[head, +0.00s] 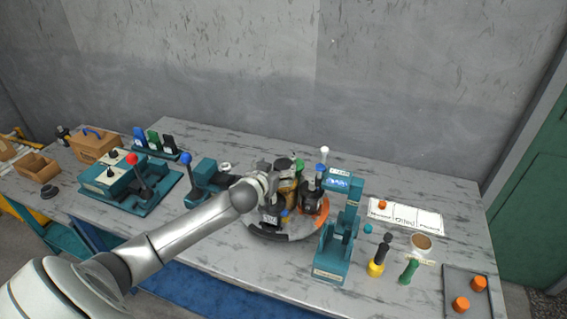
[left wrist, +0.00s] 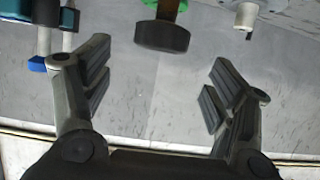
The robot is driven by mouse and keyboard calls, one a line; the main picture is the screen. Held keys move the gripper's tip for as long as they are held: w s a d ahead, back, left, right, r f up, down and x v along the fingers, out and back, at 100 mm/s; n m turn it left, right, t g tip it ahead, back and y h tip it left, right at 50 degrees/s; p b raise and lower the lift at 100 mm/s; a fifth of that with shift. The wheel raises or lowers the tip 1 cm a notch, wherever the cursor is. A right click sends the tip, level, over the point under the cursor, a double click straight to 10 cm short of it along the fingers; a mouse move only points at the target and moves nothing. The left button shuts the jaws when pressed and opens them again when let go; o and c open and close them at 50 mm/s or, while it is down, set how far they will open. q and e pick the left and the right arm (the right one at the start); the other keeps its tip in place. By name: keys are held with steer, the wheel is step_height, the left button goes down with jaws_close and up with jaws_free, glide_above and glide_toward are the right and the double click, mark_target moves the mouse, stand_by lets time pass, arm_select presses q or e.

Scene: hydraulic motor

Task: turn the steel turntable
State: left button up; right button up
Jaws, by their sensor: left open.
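The steel turntable (head: 303,231) is a round grey disc with an orange section on the bench, right of centre in the head view. Several bottles and tools stand on it, including a dark bottle with a pale label (head: 270,218). My left gripper (head: 277,178) is over the turntable's back left side and hides part of what stands there. In the left wrist view its two fingers (left wrist: 157,90) are wide apart with nothing held between them. A black round-ended piece (left wrist: 162,36) on a brown stem is ahead of the gap. My right gripper is not in view.
A teal press-like stand (head: 334,245) is close at the turntable's right. A teal fixture with a blue-knobbed lever (head: 187,172) is at its left. Yellow (head: 376,268) and green (head: 409,271) handled tools and a grey tray (head: 454,284) are further right.

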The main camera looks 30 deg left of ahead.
mark_target(283, 165)
arm_select(q)
steer(key=shift+p+x, duration=0.55)
steer(key=shift+x, duration=3.2)
steer(key=shift+f, duration=0.1)
steer(key=c, duration=1.4)
steer(key=shift+c, duration=0.2)
